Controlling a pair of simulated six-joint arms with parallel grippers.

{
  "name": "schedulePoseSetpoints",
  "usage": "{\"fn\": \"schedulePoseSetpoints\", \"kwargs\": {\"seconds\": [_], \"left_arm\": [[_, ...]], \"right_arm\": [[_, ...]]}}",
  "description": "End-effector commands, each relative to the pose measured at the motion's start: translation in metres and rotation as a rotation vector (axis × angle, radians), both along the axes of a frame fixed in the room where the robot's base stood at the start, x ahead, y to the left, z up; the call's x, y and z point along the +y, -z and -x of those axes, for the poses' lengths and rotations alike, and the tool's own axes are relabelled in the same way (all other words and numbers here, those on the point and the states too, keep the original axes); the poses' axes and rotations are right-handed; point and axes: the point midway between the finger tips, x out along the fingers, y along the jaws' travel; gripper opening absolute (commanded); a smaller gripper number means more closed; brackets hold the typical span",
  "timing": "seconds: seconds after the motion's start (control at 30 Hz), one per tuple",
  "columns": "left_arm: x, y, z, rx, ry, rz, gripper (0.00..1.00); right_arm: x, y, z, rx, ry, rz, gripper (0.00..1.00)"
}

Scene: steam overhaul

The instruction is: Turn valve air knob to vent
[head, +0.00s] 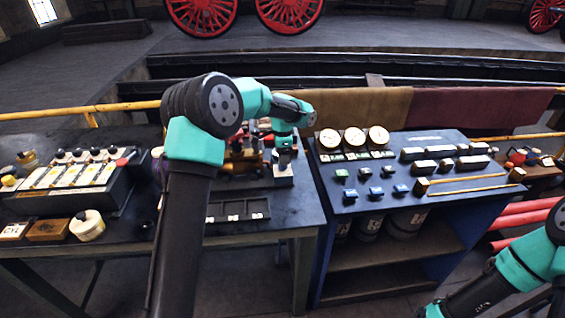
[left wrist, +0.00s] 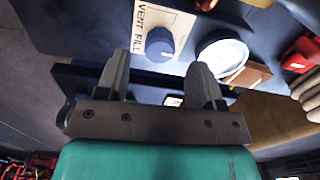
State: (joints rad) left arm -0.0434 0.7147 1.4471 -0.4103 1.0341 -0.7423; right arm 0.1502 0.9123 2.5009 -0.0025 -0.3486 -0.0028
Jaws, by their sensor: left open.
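In the left wrist view, a round blue knob (left wrist: 160,43) sits on a pale plate (left wrist: 178,23) lettered "VENT FILL". Which word the knob points to is not clear. My left gripper (left wrist: 165,80) is open, with the knob beyond its fingertips, nearer the left finger. Nothing is between the fingers, and they look apart from the knob. In the head view, my left gripper (head: 284,150) points down over a small pale-fronted block (head: 283,177) on the left table; the knob is too small to make out there. My right arm shows at lower right, but its gripper is outside the view.
A round white-faced gauge (left wrist: 222,56) is beside the plate. A black tray (head: 238,213) lies at the table's front. A switch box (head: 72,180) and a white round pot (head: 87,225) stand left. A blue console (head: 400,170) with gauges (head: 353,139) stands right.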

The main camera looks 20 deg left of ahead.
Motion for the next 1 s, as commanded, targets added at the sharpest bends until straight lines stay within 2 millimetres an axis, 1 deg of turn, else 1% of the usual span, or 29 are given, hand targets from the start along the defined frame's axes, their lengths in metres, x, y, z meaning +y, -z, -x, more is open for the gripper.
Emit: {"fn": "schedulePoseSetpoints", "kwargs": {"seconds": [0.03, 0.1, 0.23, 0.37, 0.6, 1.0], "left_arm": [[0.000, 0.009, 0.001, 0.004, 0.000, 0.000, 0.61], [0.000, 0.018, 0.000, 0.002, 0.001, 0.000, 0.61], [0.000, 0.030, 0.000, 0.001, 0.000, 0.000, 0.61], [0.000, 0.034, 0.000, 0.000, 0.000, 0.000, 0.61], [0.000, 0.035, 0.000, 0.000, 0.000, 0.000, 0.61], [0.000, 0.034, 0.000, 0.000, 0.000, 0.000, 0.23]], "right_arm": [[0.000, 0.000, 0.000, 0.000, 0.000, 0.000, 0.43], [0.000, 0.000, 0.000, 0.000, 0.000, 0.000, 0.43], [0.000, 0.000, 0.000, 0.000, 0.000, 0.000, 0.43], [0.000, 0.000, 0.000, 0.000, 0.000, 0.000, 0.43], [0.000, 0.000, 0.000, 0.000, 0.000, 0.000, 0.43], [0.000, 0.000, 0.000, 0.000, 0.000, 0.000, 0.43]]}}
